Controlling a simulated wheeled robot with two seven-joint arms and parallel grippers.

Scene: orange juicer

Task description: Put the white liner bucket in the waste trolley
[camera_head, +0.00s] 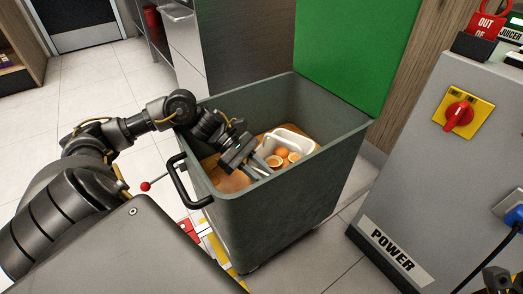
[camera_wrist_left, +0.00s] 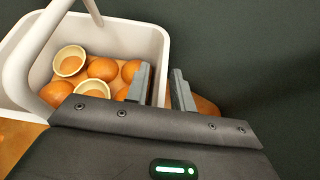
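The waste trolley (camera_head: 275,211) is a deep grey bin with its green lid (camera_head: 357,50) standing open. The white liner bucket (camera_head: 292,139) is inside the trolley, near its far right side, with orange pieces in and beside it as seen from the head. In the left wrist view the bucket (camera_wrist_left: 151,37) shows its raised handle and several orange pieces inside. My left gripper (camera_head: 262,173) is inside the trolley, beside the bucket. The bucket's base is hidden.
A grey machine with a red power switch (camera_head: 459,113) stands at the right. A black push handle (camera_head: 180,183) is on the trolley's near left side. A dark part, probably mine, shows at the lower right corner. Tiled floor (camera_head: 100,89) is clear at the left.

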